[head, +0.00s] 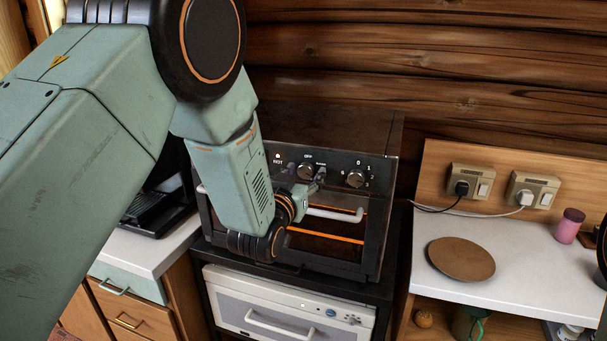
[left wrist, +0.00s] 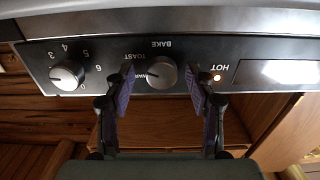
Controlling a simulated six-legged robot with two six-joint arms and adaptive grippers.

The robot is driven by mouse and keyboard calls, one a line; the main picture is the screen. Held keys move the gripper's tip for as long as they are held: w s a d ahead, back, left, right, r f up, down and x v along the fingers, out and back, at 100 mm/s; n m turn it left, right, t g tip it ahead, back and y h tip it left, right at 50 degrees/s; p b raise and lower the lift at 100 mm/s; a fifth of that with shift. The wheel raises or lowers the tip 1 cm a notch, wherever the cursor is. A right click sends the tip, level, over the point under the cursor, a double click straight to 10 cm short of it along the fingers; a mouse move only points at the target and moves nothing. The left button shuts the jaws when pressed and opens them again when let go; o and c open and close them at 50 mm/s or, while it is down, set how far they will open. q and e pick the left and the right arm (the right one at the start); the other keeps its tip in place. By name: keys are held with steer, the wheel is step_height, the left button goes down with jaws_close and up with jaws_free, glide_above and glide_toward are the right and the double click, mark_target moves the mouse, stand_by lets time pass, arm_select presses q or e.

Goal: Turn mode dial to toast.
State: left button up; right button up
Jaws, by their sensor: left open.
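The mode dial (head: 306,171) is a silver knob on the black front panel of the toaster oven (head: 330,135). In the left wrist view, which is upside down, the mode dial (left wrist: 161,72) has the labels BAKE, TOAST and another partly covered one around it. Where its pointer stands I cannot tell for sure. My left gripper (head: 312,184) is in front of the panel at this dial. In the wrist view the left gripper (left wrist: 162,92) is open, with one finger on each side of the dial and visible gaps between. My right gripper is not in view.
A second, numbered dial (head: 356,178) sits right of the mode dial. The HOT lamp (left wrist: 217,77) glows orange. The oven's handle (head: 335,214) runs below the dials. A white counter (head: 520,275) on the right holds a brown plate (head: 461,258) and a pink jar (head: 568,226).

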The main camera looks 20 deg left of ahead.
arm_select(q)
steer(key=shift+w+f, duration=0.2)
steer(key=shift+w, duration=0.1)
steer(key=shift+c, duration=1.1)
steer(key=shift+a, duration=0.1)
steer(key=shift+c, duration=0.8)
steer(key=shift+s+r, duration=0.1)
steer(key=shift+s, duration=0.15)
steer(key=c, duration=0.7)
steer(key=shift+m+b, duration=0.55)
steer(key=shift+m, duration=0.35)
steer(key=shift+c, duration=0.3)
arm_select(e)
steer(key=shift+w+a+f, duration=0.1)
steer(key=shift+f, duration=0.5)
arm_select(q)
steer(key=o, duration=1.1)
steer(key=shift+w, duration=0.1)
steer(key=shift+o, duration=0.2)
